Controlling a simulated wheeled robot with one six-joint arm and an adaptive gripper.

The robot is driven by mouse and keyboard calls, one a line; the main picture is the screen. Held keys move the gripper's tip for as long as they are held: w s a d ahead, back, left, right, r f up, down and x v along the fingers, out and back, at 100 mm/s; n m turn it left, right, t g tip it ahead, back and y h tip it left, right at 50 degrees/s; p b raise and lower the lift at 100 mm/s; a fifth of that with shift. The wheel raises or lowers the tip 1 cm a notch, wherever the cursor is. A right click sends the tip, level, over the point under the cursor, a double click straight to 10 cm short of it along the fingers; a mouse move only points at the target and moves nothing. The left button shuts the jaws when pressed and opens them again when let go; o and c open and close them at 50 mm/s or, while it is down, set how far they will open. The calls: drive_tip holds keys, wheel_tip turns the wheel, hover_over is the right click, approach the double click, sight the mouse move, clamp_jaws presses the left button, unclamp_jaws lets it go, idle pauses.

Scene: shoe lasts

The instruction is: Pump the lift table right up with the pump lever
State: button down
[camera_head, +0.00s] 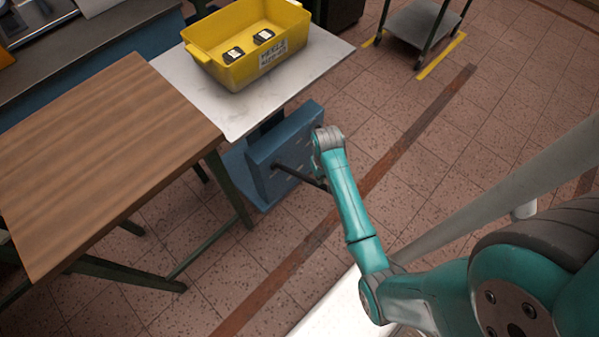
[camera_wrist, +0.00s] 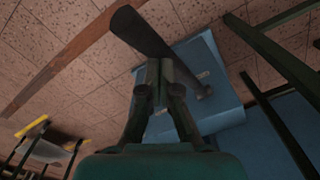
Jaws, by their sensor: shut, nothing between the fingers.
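The lift table's pale top (camera_head: 245,115) stands left of my arm and carries a yellow crate (camera_head: 225,74). Its blue pump housing (camera_head: 268,178) sits low under the table's near right side. The dark pump lever (camera_head: 303,178) sticks out from the housing towards the lower right, its outer end partly hidden behind my arm. In the wrist view, the lever (camera_wrist: 150,35) runs from upper left to the blue housing (camera_wrist: 222,95). My gripper (camera_wrist: 160,63) is shut, with its fingertips at the lever in that view; I cannot tell whether they touch it. My fingers are hidden in the head view.
A wooden-topped table (camera_head: 110,150) adjoins the lift table on the left. Two dark items lie in the crate. A grey trolley (camera_head: 415,25) stands at the back, beside yellow floor marking. Tiled floor right of the housing is clear.

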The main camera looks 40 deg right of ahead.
drive_tip(key=shift+f, duration=0.1)
drive_tip(key=shift+s+f, duration=0.15)
drive_tip(key=shift+f, duration=2.35)
wheel_tip(320, 180, down, 6)
drive_tip(key=s, duration=0.2)
drive_tip(key=shift+s, duration=0.2)
drive_tip(key=shift+a+f, duration=0.1)
drive_tip(key=shift+f, duration=0.05)
drive_tip(key=w+r, duration=0.1)
drive_tip(key=r, duration=0.3)
drive_tip(key=w+r, duration=0.1)
drive_tip(key=r, duration=0.6)
drive_tip(key=shift+w+r, duration=0.3)
drive_tip(key=shift+w, duration=0.1)
drive_tip(key=shift+f, duration=0.1)
